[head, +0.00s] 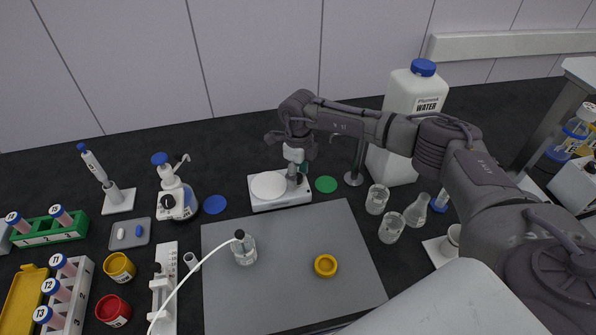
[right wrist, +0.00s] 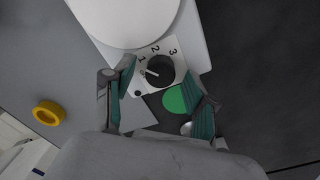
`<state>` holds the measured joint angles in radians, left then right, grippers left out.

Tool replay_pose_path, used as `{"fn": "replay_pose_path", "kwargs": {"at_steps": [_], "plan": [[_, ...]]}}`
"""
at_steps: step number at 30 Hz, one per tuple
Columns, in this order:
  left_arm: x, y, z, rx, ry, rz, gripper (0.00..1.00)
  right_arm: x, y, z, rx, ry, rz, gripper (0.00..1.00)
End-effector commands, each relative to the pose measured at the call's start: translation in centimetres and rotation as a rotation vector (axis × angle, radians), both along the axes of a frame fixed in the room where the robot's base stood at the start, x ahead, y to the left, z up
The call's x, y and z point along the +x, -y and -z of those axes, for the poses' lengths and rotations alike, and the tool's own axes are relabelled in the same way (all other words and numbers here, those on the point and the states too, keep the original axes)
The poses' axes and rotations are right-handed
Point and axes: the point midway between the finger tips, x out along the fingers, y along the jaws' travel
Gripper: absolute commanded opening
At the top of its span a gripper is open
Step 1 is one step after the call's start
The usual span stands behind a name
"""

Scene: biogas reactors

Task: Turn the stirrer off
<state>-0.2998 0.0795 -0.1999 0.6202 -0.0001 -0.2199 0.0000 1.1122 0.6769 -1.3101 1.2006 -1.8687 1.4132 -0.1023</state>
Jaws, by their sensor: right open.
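The stirrer is a white box with a round white plate (head: 268,185) at the back middle of the table in the head view. In the right wrist view its plate (right wrist: 125,15) is at the top. Below the plate is a black dial knob (right wrist: 161,71) with the marks 1, 2 and 3 around it. The knob's white pointer line points left, just below the 1. My right gripper (right wrist: 160,80) is open, with one finger on each side of the knob; I cannot tell whether they touch it. In the head view the right gripper (head: 298,165) hides the knob. My left gripper is not in view.
A green disc (head: 326,184) lies right of the stirrer. A large water bottle (head: 407,115) and several glass vessels stand further right. A grey mat (head: 290,270) in front holds a small bottle (head: 244,249) and a yellow ring (head: 326,265). A blue disc (head: 215,204) lies left.

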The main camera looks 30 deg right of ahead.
Motion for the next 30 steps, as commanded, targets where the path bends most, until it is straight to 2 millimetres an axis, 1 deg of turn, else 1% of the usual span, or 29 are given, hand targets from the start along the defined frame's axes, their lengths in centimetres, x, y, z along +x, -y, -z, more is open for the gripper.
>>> {"fn": "replay_pose_path", "kwargs": {"at_steps": [8, 9, 11, 18, 19, 25, 30], "plan": [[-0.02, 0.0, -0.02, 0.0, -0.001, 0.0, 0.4, 0.01, 0.0, 0.2, 0.0, 0.001, 0.0, 0.57], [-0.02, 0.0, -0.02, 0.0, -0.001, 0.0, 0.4, 0.02, 0.01, 0.19, -0.001, 0.001, 0.0, 0.53], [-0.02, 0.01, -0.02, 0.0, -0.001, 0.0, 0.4, 0.02, 0.01, 0.18, -0.001, 0.001, 0.0, 0.43], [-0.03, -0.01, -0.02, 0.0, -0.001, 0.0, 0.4, 0.01, 0.01, 0.15, -0.001, 0.001, 0.001, 0.03], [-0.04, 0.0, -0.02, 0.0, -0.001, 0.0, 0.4, 0.01, 0.01, 0.15, -0.001, 0.001, 0.001, 0.0], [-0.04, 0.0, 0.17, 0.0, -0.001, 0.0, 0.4, 0.02, 0.03, 0.21, -0.001, 0.001, -0.009, 0.0], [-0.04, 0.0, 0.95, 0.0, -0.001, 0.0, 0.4, 0.03, 0.06, 0.36, -0.001, 0.001, -0.059, 0.0]]}}
